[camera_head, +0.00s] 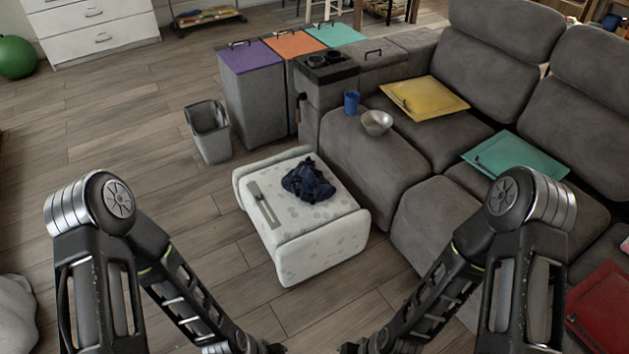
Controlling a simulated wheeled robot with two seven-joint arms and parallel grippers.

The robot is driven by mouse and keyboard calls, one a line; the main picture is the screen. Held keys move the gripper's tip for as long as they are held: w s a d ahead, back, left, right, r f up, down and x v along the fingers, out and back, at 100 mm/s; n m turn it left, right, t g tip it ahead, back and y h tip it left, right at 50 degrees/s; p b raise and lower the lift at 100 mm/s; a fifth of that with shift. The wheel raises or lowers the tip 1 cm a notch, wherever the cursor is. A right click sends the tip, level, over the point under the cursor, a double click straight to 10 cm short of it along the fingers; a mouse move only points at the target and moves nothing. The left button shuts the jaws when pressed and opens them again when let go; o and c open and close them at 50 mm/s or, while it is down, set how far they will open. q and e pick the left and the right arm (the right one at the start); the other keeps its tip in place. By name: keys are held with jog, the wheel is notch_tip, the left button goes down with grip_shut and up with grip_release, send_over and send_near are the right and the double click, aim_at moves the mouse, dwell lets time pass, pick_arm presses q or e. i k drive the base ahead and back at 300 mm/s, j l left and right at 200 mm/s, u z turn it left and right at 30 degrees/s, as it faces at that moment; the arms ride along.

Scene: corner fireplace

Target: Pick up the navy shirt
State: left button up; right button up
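The navy shirt (308,181) lies crumpled on top of a white patterned ottoman (322,245), in the middle of the view. A flat grey strip-like item (264,205) lies to its left on the same ottoman. My two arms come in from the lower left and lower right and reach down toward the bottom centre. Both grippers are below the picture's bottom edge, so their fingers are hidden. No part of my arms touches the shirt or the ottoman.
A grey sectional sofa (411,148) stands right of the ottoman, with a blue cup (351,101) and a bowl (376,122) on it. A grey bin (209,133) and lidded boxes (252,88) stand behind. Wooden floor (120,140) is open on the left.

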aim_at(305, 182)
jog(key=i+z, duration=0.25)
jog(key=i, duration=0.2)
jog(key=i+z, duration=0.3)
jog(key=i+j+z, duration=0.25)
jog(key=i, duration=0.3)
jog(key=i+j+z, duration=0.3)
jog(key=i+l, duration=0.1)
